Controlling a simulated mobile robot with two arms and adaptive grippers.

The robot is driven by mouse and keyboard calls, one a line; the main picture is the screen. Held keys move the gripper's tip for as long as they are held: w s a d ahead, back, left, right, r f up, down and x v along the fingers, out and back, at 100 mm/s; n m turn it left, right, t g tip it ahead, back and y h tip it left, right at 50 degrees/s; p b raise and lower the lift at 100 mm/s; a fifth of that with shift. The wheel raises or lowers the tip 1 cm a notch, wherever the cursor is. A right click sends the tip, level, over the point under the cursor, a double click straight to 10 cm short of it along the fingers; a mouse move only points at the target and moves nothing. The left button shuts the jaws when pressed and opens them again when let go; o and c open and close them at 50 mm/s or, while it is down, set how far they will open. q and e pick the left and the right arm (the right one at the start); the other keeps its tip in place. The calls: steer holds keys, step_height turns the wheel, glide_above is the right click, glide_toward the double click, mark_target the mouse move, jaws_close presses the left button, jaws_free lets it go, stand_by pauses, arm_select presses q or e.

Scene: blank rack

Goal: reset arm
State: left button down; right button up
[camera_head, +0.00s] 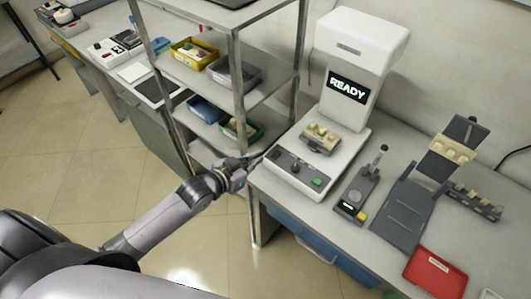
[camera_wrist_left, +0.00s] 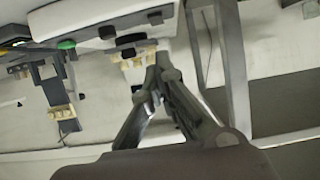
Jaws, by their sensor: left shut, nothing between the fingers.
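My left arm reaches in from the lower left of the head view. Its gripper (camera_head: 254,162) is at the left edge of the bench, close to the front left corner of a white machine with a READY screen (camera_head: 345,88). In the left wrist view the fingers (camera_wrist_left: 158,72) meet at their tips and hold nothing. A beige part (camera_head: 321,137) sits on the machine's platform, apart from the fingers; it also appears beyond the fingertips in the left wrist view (camera_wrist_left: 138,56). My right gripper is not in view.
A metal rack (camera_head: 236,90) with yellow, grey, blue and green bins stands directly left of the bench. A small device (camera_head: 355,195), a dark grey stand (camera_head: 408,208) and a red tray (camera_head: 435,272) occupy the bench to the right. The floor (camera_head: 110,165) at left is open.

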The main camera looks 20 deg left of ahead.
arm_select(q)
steer(key=shift+v, duration=0.85)
steer(key=shift+f, duration=0.25)
